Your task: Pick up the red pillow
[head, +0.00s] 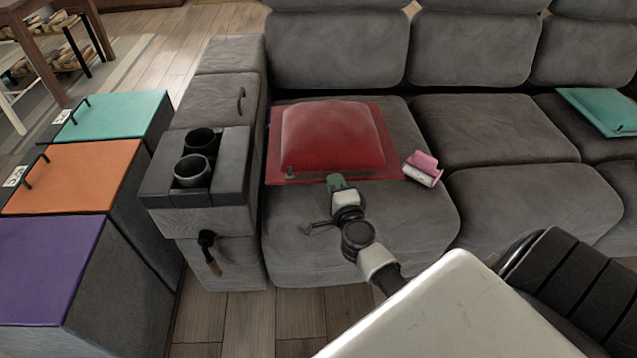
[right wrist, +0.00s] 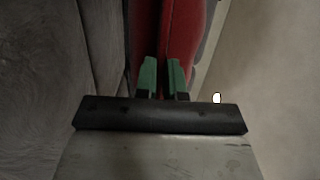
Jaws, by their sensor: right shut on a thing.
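The red pillow (head: 332,135) lies on the left seat of the grey sofa, its middle puffed up and its rim flat. My right gripper (head: 336,182) is at the pillow's front edge. In the right wrist view, its two green fingers (right wrist: 162,78) are shut on the red pillow (right wrist: 180,40), with red cloth on both sides of and between them. The pillow's back rests near the sofa's backrest. My left gripper is not in view.
A pink and white object (head: 422,168) lies just right of the pillow. A teal pillow (head: 603,108) is at the far right. The grey armrest (head: 215,215) with two cup holders stands at left, beside storage boxes with teal (head: 115,115), orange (head: 75,175) and purple (head: 45,265) tops.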

